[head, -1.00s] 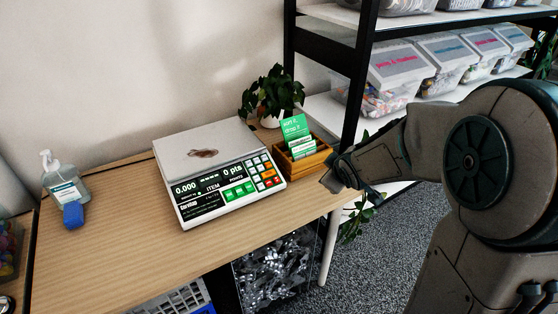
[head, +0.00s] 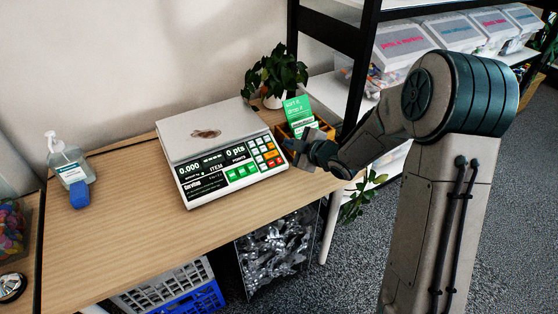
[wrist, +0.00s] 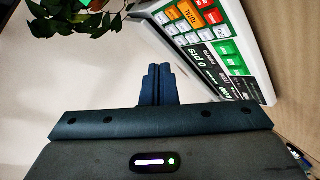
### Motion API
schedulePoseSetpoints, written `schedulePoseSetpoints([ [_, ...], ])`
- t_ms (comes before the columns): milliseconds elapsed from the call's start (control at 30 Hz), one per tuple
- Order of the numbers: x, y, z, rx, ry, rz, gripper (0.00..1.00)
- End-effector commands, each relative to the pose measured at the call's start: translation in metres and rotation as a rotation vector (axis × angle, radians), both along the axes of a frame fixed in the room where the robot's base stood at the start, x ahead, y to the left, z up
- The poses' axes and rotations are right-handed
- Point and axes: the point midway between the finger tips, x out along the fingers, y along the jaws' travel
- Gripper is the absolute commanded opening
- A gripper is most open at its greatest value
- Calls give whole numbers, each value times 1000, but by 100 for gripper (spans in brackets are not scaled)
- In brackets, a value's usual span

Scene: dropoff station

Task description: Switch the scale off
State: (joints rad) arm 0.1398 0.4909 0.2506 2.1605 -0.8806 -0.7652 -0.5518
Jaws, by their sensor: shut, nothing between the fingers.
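The scale (head: 205,135) stands on the wooden table with a metal pan on top and a front panel. Its display is lit, reading 0.000 and 0 pts. A keypad (head: 265,153) of white, orange, red and green keys is at the panel's right end. It also shows in the wrist view (wrist: 190,27), at upper right. My gripper (head: 290,145) is shut and empty, just right of the keypad. In the wrist view my gripper's fingers (wrist: 158,82) are together, beside the scale's edge. I cannot tell whether they touch it.
A wooden card box (head: 320,127) with a green sign stands behind my gripper. A potted plant (head: 275,72) is behind the scale. A sanitizer bottle (head: 72,165) stands at the left. The table's front left is clear.

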Motion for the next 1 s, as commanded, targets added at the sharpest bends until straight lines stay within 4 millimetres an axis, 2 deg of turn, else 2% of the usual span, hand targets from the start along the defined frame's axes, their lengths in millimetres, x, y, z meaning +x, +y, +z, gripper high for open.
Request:
schedulePoseSetpoints([
  [500,22,15,-66,-1,1,-2,0],
  [700,27,18,-77,-1,1,-2,0],
  [1000,28,19,-78,-1,1,-2,0],
])
